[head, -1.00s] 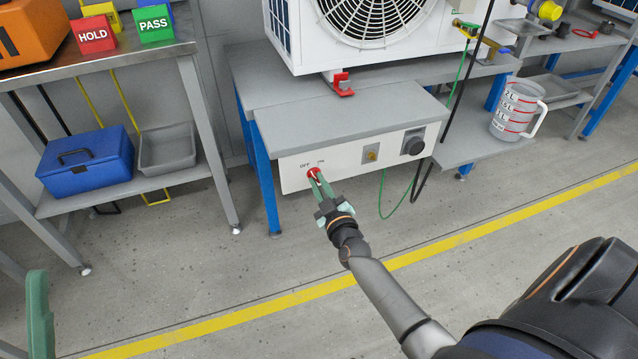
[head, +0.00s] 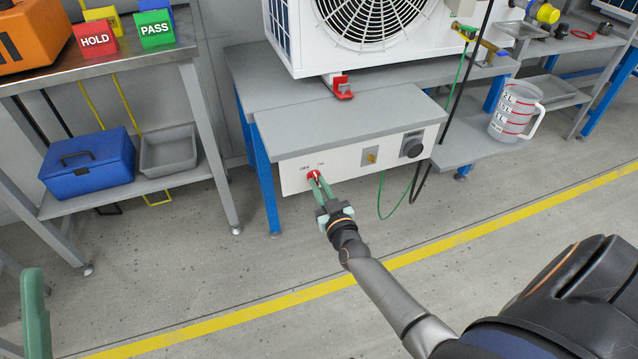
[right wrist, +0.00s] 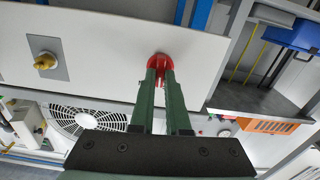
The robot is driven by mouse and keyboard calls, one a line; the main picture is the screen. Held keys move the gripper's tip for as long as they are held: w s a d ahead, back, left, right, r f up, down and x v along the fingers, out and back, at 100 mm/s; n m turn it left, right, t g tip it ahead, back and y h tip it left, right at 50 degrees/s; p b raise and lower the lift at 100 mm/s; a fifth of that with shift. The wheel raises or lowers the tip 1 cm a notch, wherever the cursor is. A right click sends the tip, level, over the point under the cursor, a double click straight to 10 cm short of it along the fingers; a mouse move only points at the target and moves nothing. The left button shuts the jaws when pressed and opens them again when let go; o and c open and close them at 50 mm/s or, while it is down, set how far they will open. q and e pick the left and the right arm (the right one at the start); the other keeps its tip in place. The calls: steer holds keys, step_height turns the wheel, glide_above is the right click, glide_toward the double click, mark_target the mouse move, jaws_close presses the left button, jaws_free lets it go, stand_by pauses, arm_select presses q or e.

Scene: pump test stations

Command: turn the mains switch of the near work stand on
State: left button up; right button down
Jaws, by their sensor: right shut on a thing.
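The near work stand (head: 345,112) has a white front panel (head: 340,165) with a red mains switch (head: 314,175) at its left end, under OFF and ON labels. My right gripper (head: 318,183) reaches up to the panel, and its green fingers are shut on the red switch. The right wrist view shows the red switch (right wrist: 160,62) at the tips of the fingers (right wrist: 160,78). The fingers hide part of the switch, and I cannot tell its exact setting. A green part of my left gripper (head: 36,310) shows at the lower left edge; its jaws cannot be made out.
A yellowish knob (head: 370,156) and a dark round socket (head: 412,145) sit further right on the panel. A white fan unit (head: 360,35) stands on the stand. A green cable (head: 380,200) hangs below. A grey shelf table (head: 130,70) stands left. The floor in front is clear.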

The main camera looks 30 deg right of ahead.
steer(key=m, duration=0.3)
steer(key=shift+m, duration=0.3)
arm_select(q)
steer(key=shift+r+p, duration=0.3)
steer(key=shift+r, duration=0.1)
arm_select(e)
steer(key=shift+f+m, duration=0.1)
steer(key=shift+m, duration=1.5)
arm_select(q)
steer(key=shift+a, duration=0.1)
arm_select(e)
steer(key=c, duration=0.9)
jaws_free()
steer(key=shift+d, duration=0.1)
steer(key=shift+s+p, duration=0.3)
steer(key=shift+s, duration=0.25)
arm_select(q)
step_height(320, 180, up, 4)
steer(key=m+p, duration=0.1)
steer(key=p, duration=0.2)
steer(key=shift+s+a, duration=0.1)
steer(key=shift+a, duration=0.05)
arm_select(e)
steer(key=v, duration=1.1)
steer(key=shift+s, duration=0.2)
